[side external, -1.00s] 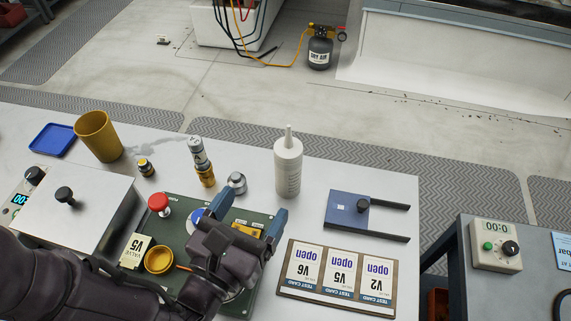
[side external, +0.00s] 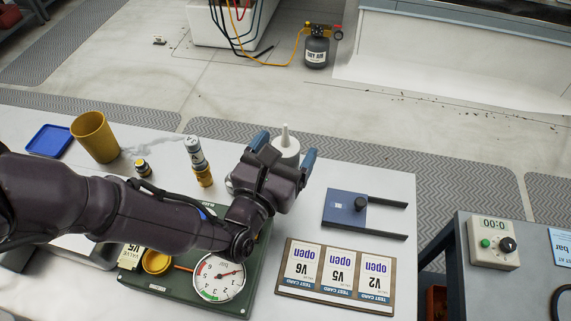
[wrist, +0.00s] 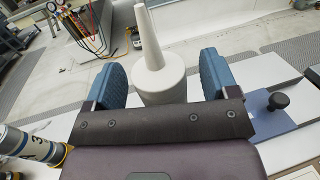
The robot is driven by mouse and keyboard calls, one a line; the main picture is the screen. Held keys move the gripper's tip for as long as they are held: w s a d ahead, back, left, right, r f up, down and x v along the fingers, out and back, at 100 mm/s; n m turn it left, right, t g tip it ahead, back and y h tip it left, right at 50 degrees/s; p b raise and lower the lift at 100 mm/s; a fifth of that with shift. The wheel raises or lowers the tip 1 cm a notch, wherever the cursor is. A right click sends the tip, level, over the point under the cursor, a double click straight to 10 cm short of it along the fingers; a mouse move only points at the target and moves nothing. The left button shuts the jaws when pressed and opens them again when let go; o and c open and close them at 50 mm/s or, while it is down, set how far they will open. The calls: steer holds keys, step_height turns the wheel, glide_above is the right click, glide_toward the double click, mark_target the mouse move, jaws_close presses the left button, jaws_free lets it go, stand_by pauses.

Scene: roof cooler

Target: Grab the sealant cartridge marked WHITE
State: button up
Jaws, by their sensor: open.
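A white cartridge with a tapered nozzle (side external: 286,146) stands upright on the table in the side view. Its lower body is hidden behind my gripper (side external: 283,150). In the wrist view the cartridge (wrist: 160,75) stands between the two blue fingers of my gripper (wrist: 162,80), with a gap visible on each side. The gripper is open. No WHITE marking is readable on the cartridge now.
A grey-banded cylinder on a yellow base (side external: 196,158) stands left of my gripper. A blue plate with a black knob (side external: 345,208) and a test card board (side external: 335,307) lie to the right. A gauge panel (side external: 190,300) lies below my arm. A yellow cup (side external: 95,138) stands far left.

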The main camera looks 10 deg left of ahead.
steer(key=shift+w, duration=0.2)
steer(key=c, duration=1.2)
steer(key=shift+c, duration=0.2)
steer(key=shift+d+r, duration=0.1)
steer(key=shift+r, duration=0.05)
